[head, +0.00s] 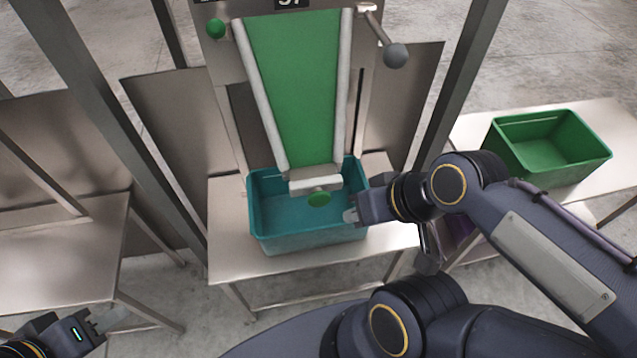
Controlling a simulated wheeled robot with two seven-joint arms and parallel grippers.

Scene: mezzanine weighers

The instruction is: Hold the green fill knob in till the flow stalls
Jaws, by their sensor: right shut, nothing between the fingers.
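Another green knob (215,28) is at the upper left of the chute's panel. I cannot tell from labels which is the fill knob. No flow is visible.
The teal bin (262,226) stands on a metal table (228,250) under the chute. A grey ball-ended lever (396,55) is at the upper right. A green crate (508,160) stands on the right table. Steel posts (105,120) flank the station.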

